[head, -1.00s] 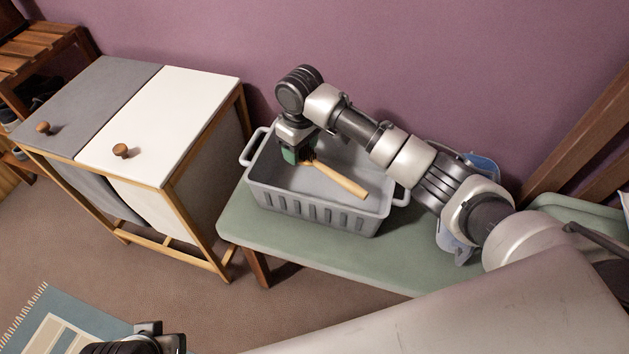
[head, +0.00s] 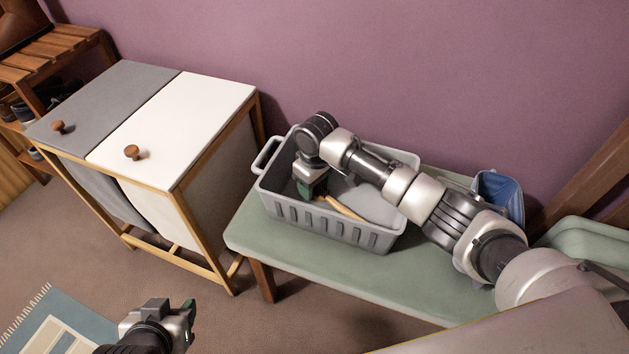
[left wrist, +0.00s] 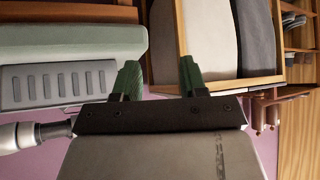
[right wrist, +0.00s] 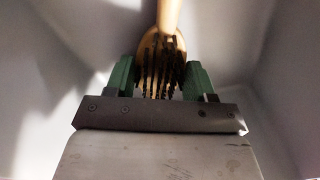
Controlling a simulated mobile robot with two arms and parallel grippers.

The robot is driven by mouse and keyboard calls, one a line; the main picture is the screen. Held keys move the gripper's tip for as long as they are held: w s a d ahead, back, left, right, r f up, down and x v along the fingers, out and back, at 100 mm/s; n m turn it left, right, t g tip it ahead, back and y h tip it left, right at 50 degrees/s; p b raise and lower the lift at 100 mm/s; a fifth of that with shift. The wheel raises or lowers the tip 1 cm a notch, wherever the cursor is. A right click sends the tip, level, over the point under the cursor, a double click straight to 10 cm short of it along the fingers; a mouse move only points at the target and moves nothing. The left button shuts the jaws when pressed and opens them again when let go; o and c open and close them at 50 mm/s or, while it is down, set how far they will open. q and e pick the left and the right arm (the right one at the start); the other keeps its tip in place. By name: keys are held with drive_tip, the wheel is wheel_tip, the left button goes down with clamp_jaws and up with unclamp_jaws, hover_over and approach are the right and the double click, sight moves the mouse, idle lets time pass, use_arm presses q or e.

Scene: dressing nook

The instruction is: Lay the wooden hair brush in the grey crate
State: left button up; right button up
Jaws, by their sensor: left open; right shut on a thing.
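The grey crate (head: 326,232) stands on the green bench top, and its slotted side also shows in the left wrist view (left wrist: 60,85). My right gripper (head: 313,192) reaches down inside the crate, shut on the wooden hair brush (head: 345,208) at its bristled head. The pale handle slants to the right, below the rim level. In the right wrist view the brush (right wrist: 168,40) sits between the green fingertips with dark bristles showing. Whether it touches the crate floor I cannot tell. My left gripper (head: 187,320) is open and empty above the floor, away from the crate.
The bench (head: 300,265) has bare room in front of the crate. A blue container (head: 499,195) stands behind my right arm. A cabinet with a white lid (head: 180,110) is left of the crate. A wooden shoe rack (head: 50,60) is further left.

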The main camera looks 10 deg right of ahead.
drive_tip(key=o, duration=0.5)
drive_tip(key=shift+f, duration=0.15)
drive_tip(key=o, duration=0.4)
use_arm(q)
drive_tip(key=shift+s+r, duration=0.1)
drive_tip(key=shift+r, duration=0.25)
use_arm(e)
drive_tip(key=shift+o, duration=0.2)
